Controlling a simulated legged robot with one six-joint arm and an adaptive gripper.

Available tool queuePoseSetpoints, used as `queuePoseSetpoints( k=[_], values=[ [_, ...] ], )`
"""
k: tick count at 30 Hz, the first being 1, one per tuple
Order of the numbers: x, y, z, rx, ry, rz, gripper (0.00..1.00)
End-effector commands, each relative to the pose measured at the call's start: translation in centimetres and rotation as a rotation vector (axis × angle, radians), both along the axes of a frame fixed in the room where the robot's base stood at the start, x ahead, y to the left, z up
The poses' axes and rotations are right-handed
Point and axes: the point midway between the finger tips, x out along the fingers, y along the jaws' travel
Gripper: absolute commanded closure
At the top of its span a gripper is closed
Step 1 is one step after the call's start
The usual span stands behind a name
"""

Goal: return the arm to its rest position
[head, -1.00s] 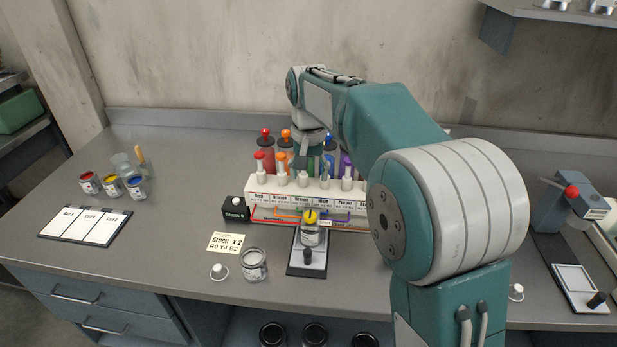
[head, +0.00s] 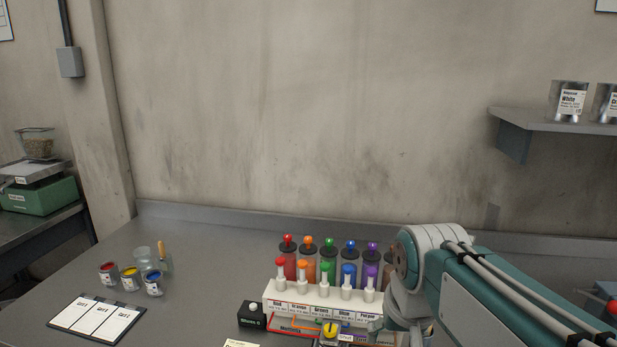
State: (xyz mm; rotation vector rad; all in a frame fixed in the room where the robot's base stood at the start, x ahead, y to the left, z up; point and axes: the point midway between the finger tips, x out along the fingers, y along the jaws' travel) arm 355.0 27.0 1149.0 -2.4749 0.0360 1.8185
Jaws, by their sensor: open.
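My teal and grey arm comes in from the lower right of the head view, with its round wrist joint in front of the right end of the paint rack. My gripper (head: 384,318) hangs below this joint, near the rack's lower right corner. It is open, but its fingertips are hard to make out near the bottom edge. I see nothing held in it. The white paint rack (head: 318,296) has several coloured dispensers and is partly covered by the arm at its right end.
A jar with a yellow top (head: 331,329) stands before the rack, beside a black box (head: 252,314). Small paint cans (head: 130,279) and a card board (head: 97,318) lie left. A wall shelf (head: 555,122) juts out upper right. The bench left of the rack has free room.

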Motion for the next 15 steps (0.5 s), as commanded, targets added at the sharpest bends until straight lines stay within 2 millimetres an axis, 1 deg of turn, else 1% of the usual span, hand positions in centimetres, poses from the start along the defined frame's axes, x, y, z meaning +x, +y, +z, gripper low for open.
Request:
queuePoseSetpoints(
  k=[1,3,6,9,12,15],
  values=[
    [-1.6,-0.5,-0.2,-0.003,-0.026,0.004,0.24],
    [-3.5,-1.0,-0.7,-0.010,-0.058,0.014,0.24],
    [-6.1,-1.7,-1.7,-0.021,-0.103,0.028,0.24],
    [-8.2,-2.2,-2.8,-0.032,-0.143,0.040,0.24],
    [-9.7,-2.5,-3.8,-0.042,-0.172,0.050,0.24],
    [-10.4,-2.6,-4.3,-0.047,-0.187,0.054,0.24]
  ],
)
